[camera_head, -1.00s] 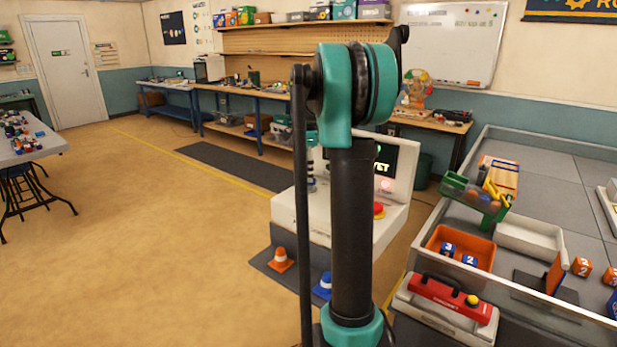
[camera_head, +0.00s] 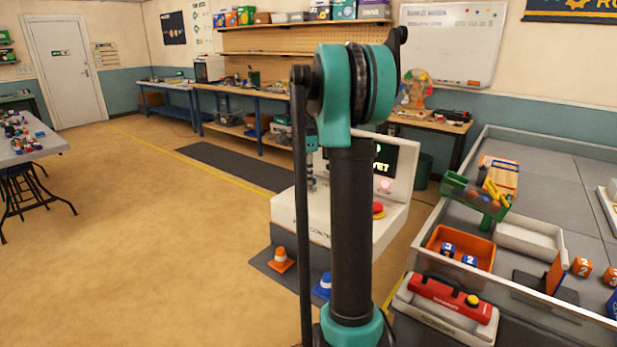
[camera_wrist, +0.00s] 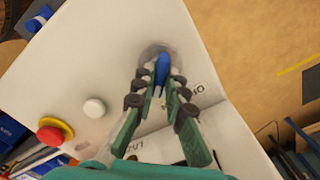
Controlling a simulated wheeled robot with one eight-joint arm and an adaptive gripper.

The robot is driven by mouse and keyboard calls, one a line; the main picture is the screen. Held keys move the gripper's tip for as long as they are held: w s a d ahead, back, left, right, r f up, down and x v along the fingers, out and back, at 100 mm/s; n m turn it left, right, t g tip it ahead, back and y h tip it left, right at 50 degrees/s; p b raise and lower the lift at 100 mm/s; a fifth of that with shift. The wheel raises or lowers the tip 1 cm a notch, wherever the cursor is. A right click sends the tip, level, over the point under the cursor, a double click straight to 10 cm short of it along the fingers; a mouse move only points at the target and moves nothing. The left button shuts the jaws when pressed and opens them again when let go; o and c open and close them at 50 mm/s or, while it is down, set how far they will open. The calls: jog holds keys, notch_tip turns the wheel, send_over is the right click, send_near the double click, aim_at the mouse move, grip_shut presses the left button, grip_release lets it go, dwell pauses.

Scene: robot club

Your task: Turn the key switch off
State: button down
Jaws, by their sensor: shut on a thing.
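The key switch (camera_wrist: 162,66) shows in the wrist view as a blue handle over a round grey base on the white console (camera_wrist: 90,50). My gripper (camera_wrist: 162,84) is shut on the blue handle, with a finger at each side of it. A label lies beside the switch, partly hidden by a finger; "IO" can be read. In the head view my arm covers much of the console (camera_head: 395,215), and the switch cannot be made out there.
A red button on a yellow ring (camera_wrist: 50,134) and a white button (camera_wrist: 95,108) are on the same console. An orange cone (camera_head: 281,260) and a blue cone (camera_head: 323,286) stand before it. A walled table (camera_head: 560,170) is at the right. Open floor is at the left.

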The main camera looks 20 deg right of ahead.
jog(key=shift+n, duration=0.3)
jog(key=n, duration=0.3)
jog(key=shift+n, duration=0.3)
jog(key=n, duration=0.4)
jog(key=shift+n, duration=0.3)
jog(key=n, duration=0.4)
jog(key=shift+n, duration=2.5)
jog(key=c, duration=1.6)
grip_release()
jog(key=shift+o, duration=0.2)
